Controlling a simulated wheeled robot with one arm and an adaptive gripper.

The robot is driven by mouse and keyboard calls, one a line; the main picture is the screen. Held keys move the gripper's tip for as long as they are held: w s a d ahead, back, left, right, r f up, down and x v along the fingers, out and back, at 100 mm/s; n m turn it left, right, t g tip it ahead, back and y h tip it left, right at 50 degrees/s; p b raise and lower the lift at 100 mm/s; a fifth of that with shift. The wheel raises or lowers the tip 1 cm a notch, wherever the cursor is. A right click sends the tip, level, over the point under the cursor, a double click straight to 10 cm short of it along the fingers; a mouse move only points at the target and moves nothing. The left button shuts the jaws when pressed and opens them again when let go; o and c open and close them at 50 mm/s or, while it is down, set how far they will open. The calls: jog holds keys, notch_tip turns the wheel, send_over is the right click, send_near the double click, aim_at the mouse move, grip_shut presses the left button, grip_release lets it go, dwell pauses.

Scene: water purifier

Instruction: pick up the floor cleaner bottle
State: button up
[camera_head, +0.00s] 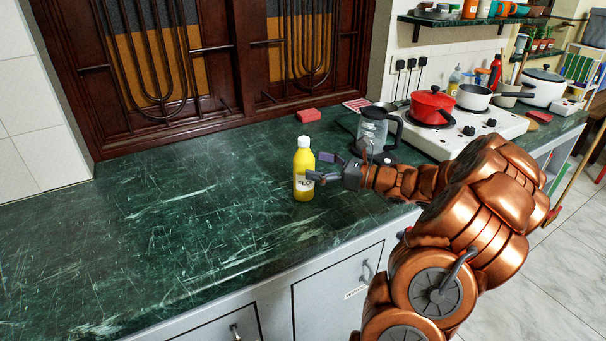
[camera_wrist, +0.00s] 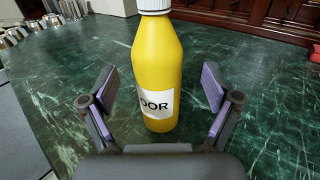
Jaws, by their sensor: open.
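The floor cleaner bottle (camera_head: 304,168) is yellow with a white cap and a white label. It stands upright on the green counter, near its middle in the head view. In the wrist view the bottle (camera_wrist: 158,70) fills the centre, and its label shows the letters "OOR". My gripper (camera_head: 318,167) is at the right side of the bottle in the head view. In the wrist view my gripper (camera_wrist: 158,92) is open, with one purple-padded finger to the left and one to the right of the bottle. Gaps show between both fingers and the bottle.
A glass coffee pot (camera_head: 376,130) stands on the counter behind my gripper. A white stove with a red pot (camera_head: 432,105) and a white pan (camera_head: 474,96) is farther right. A red block (camera_head: 308,115) lies behind the bottle. The counter (camera_head: 190,220) is clear to the left.

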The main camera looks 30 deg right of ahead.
aim_at(304, 162)
jog(key=shift+x, duration=2)
jog(key=shift+a+r, duration=0.1)
jog(key=shift+s, duration=0.1)
jog(key=c, duration=1.6)
